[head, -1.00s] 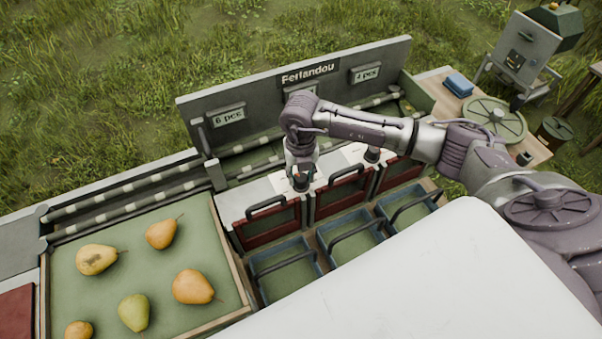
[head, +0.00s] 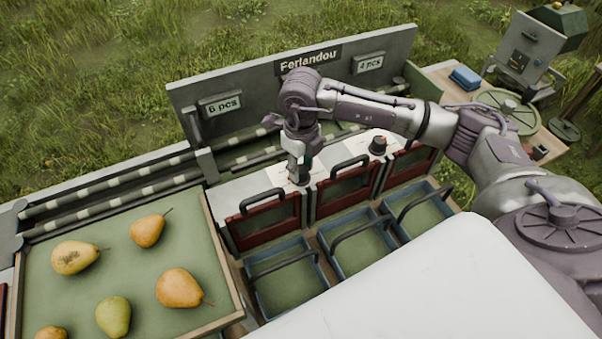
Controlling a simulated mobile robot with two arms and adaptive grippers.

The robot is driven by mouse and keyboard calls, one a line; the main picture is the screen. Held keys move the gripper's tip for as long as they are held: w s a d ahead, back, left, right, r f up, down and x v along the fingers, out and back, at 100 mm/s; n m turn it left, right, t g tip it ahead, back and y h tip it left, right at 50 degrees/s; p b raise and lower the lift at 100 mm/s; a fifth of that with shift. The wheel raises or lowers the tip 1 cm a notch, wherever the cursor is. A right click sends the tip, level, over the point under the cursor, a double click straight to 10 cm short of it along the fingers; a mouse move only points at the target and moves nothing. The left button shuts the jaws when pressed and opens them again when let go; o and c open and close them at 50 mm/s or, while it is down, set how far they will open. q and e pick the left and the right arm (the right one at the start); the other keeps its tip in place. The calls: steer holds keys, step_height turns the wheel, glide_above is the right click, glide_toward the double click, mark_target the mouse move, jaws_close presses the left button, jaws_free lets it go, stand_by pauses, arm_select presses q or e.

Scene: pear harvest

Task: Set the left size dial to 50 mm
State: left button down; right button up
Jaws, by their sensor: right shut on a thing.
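My right gripper (head: 300,175) points down at the white sloped panel top (head: 243,187), over the left size dial. It is shut on this dial, which it hides almost wholly. The dial's setting cannot be read. Faint marks show on the white face around the fingers. The other size dial (head: 378,146), a dark knob with some red at its base, stands free to the right. My left gripper is not in view.
Red-framed gates (head: 263,222) with dark handles stand below the panel, in front of blue crates (head: 285,275). A green tray (head: 150,275) with several pears lies at left. A grey board (head: 225,82) with "6 pcs" and "4 pcs" signs rises behind.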

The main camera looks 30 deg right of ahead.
mark_target(301, 168)
steer(key=n+b, duration=0.2)
steer(key=b, duration=0.1)
steer(key=shift+f+n, duration=0.15)
steer(key=shift+n, duration=0.25)
steer(key=shift+n+b, duration=0.55)
steer(key=shift+n, duration=0.15)
steer(key=shift+r, duration=0.2)
steer(key=o, duration=1.1)
steer(key=shift+o, duration=0.2)
step_height(301, 168, up, 12)
